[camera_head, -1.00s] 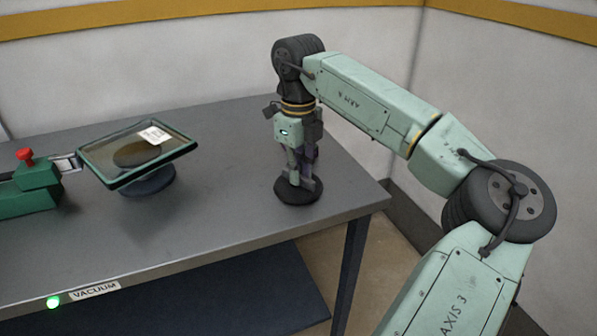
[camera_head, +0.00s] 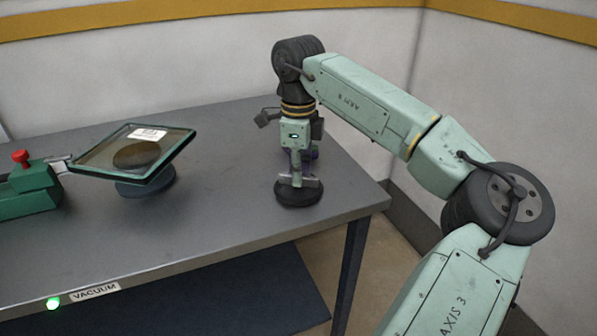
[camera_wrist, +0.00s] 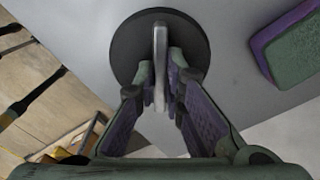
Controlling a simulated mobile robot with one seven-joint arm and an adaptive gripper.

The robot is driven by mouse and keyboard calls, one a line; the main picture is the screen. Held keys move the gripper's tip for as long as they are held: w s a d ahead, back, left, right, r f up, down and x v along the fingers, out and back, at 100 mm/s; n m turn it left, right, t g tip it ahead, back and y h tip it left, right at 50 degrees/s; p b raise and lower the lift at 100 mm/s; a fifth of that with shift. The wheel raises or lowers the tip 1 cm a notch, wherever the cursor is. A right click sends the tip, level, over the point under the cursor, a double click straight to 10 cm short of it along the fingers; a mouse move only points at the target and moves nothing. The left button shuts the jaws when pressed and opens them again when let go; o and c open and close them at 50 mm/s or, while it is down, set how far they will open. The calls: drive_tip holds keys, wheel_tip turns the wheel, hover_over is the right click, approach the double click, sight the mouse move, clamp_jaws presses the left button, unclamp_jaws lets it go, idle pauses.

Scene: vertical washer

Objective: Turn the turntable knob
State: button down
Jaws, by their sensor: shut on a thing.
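The turntable knob (camera_head: 298,194) is a round black disc with a raised grey grip bar, near the right end of the grey table. My gripper (camera_head: 298,182) points straight down over it, shut on the bar. In the wrist view the knob (camera_wrist: 133,50) fills the top middle, and my gripper's fingers (camera_wrist: 160,80) stand on either side of the upright bar. The turntable (camera_head: 145,187) is a dark round base on the table at the left. It carries a tilted square glass plate (camera_head: 100,158) with a dark green frame and a white label.
A green clamp block (camera_head: 35,190) with a red button (camera_head: 20,157) stands left of the plate. A green and purple sponge-like block (camera_wrist: 297,50) lies beside the knob in the wrist view. A green light (camera_head: 53,302) glows by the VACUUM label. The table between turntable and knob is clear.

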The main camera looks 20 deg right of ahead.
drive_tip(key=c, duration=1.7)
unclamp_jaws()
wheel_tip(320, 180, up, 12)
drive_tip(key=shift+r, duration=0.1)
